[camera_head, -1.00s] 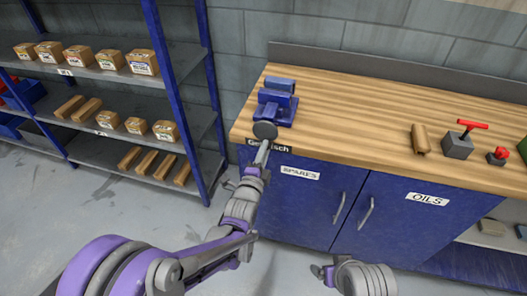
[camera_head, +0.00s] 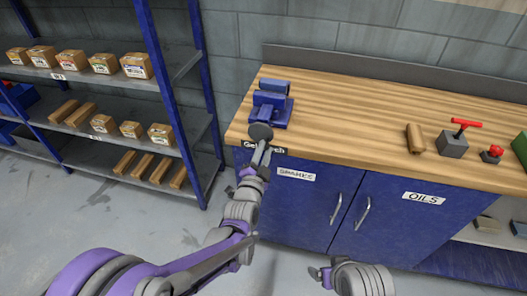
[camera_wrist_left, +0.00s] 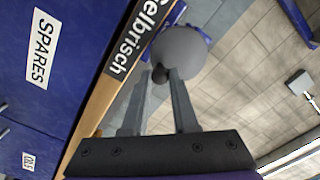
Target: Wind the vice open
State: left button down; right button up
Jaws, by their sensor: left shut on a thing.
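The blue vice (camera_head: 270,103) stands at the left front corner of the wooden workbench. A round grey disc (camera_head: 260,131) is on its front, facing me. My left gripper (camera_head: 262,148) is at this disc, in front of the bench edge. In the left wrist view the two fingers (camera_wrist_left: 162,78) are shut on a dark handle (camera_wrist_left: 160,73) standing out from the grey disc (camera_wrist_left: 180,52). Most of the vice is hidden behind the disc there, and the jaw gap is too small to judge.
The wooden bench top (camera_head: 350,115) is clear right of the vice. A wooden piece (camera_head: 415,138), a grey block with a red handle (camera_head: 454,142) and a red knob (camera_head: 491,153) stand further right. Blue cupboard doors (camera_head: 300,208) are below. A shelf rack with boxes (camera_head: 136,66) is at left.

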pick_arm(q)
jog(key=n, duration=0.1)
jog(key=r+n, duration=0.1)
jog(key=n, duration=0.1)
jog(key=shift+d, duration=0.2)
jog(key=shift+n, duration=0.3)
jog(key=shift+r+n, duration=0.1)
jog(key=shift+n, duration=0.4)
jog(key=c, duration=0.8)
grip_release()
